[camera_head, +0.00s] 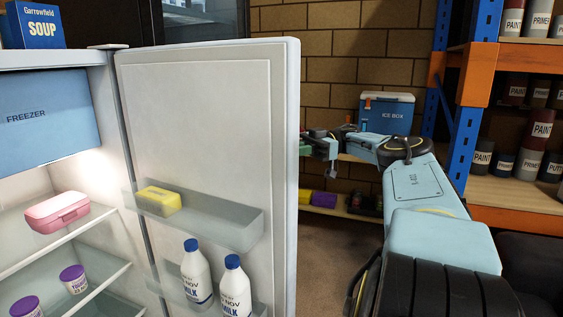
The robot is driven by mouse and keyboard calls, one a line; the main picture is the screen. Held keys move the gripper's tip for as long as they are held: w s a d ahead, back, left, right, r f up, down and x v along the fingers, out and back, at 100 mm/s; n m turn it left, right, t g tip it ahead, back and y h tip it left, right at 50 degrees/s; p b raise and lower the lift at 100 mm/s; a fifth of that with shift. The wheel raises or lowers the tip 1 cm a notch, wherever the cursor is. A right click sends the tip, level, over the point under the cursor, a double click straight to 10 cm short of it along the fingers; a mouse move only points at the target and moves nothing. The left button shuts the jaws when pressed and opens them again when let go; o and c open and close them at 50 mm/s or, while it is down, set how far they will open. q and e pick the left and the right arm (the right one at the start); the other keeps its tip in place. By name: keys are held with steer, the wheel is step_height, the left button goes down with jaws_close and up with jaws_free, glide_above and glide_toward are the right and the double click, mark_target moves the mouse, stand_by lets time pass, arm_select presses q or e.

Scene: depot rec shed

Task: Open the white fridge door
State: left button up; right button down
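The white fridge door (206,110) stands wide open, swung out to the right of the white fridge (50,57), with its inner side and shelves facing me. My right arm reaches in from the lower right, past the door's free edge. My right gripper (306,146) is just beyond that edge and partly hidden behind it, so I cannot see whether its fingers are open or touch the door. My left gripper is not in view. Inside the fridge are a blue freezer flap (45,115), a pink box (57,211) and purple-lidded tubs.
Milk bottles (196,272) and a yellow box (158,201) sit in the door shelves. A blue-and-orange rack (468,120) with paint tins stands at the right. An ice box (386,113) is on a shelf at the back. A soup box (35,26) tops the fridge.

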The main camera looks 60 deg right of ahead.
steer(key=shift+w+d+r, duration=0.1)
steer(key=shift+r, duration=0.1)
stand_by(0.3)
steer(key=c, duration=1.5)
jaws_free()
steer(key=shift+w+f, duration=0.1)
steer(key=shift+o, duration=0.2)
